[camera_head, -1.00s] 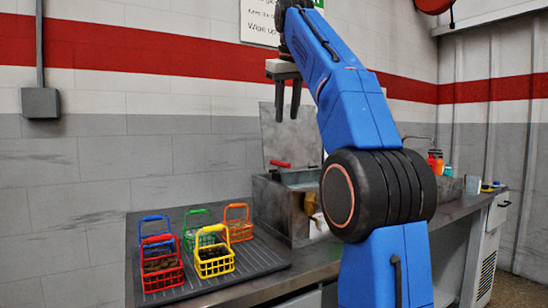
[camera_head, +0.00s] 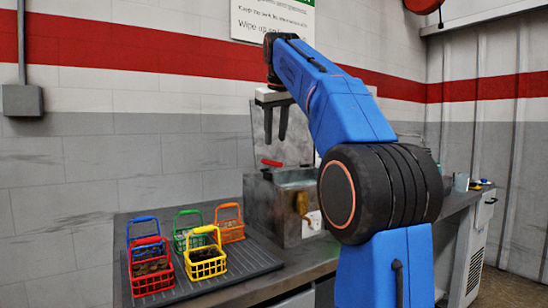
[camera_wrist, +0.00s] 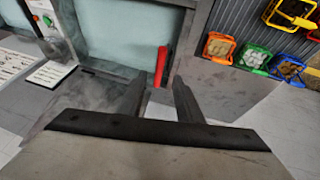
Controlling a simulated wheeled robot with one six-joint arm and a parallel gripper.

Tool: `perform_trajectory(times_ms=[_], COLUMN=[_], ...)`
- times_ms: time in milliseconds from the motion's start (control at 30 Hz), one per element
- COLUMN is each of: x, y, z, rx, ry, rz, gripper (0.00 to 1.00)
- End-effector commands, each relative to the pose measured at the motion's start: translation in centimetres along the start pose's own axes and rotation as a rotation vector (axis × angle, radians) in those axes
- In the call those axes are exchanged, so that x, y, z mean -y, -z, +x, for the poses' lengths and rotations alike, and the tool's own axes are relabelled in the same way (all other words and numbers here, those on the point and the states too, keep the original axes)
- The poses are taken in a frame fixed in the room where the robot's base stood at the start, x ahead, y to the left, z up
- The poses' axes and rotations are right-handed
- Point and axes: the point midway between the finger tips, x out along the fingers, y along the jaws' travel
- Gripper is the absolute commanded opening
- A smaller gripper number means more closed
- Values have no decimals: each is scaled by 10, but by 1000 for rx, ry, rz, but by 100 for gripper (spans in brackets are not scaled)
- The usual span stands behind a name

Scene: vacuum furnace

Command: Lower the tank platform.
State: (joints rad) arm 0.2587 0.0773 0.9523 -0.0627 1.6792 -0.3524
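The grey metal tank (camera_head: 258,208) stands on the counter, with an upright panel behind it and a pale teal surface inside, also in the wrist view (camera_wrist: 115,35). A red handle (camera_head: 271,163) shows at its back left edge. In the wrist view the red handle (camera_wrist: 161,66) lies just beyond and between my fingers. My gripper (camera_head: 275,141) is above the handle, fingers pointing down, apart and empty; it also shows in the wrist view (camera_wrist: 160,92). I cannot make out the platform itself, and my arm hides the tank's right side.
Several coloured wire baskets stand on a dark ribbed mat (camera_head: 260,262) left of the tank; some hold dark or pale pieces. A wall (camera_head: 85,185) is close behind the counter. A teal cup (camera_head: 461,182) stands at the right. Open air surrounds my gripper above the tank.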

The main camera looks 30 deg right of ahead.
Motion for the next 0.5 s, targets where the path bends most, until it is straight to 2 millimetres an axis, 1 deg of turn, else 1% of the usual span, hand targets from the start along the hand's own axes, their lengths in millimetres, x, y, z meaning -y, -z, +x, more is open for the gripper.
perform_trajectory(times_ms=[33, 100, 300, 500], x=[0, 0, 0, 0], y=[-1, -1, 0, 0], z=[9, 22, 55, 76], rx=[3, 3, 2, 1], ry=[1, 1, 1, 1], rz=[0, 0, 0, 0], gripper=[33, 33, 33, 33])
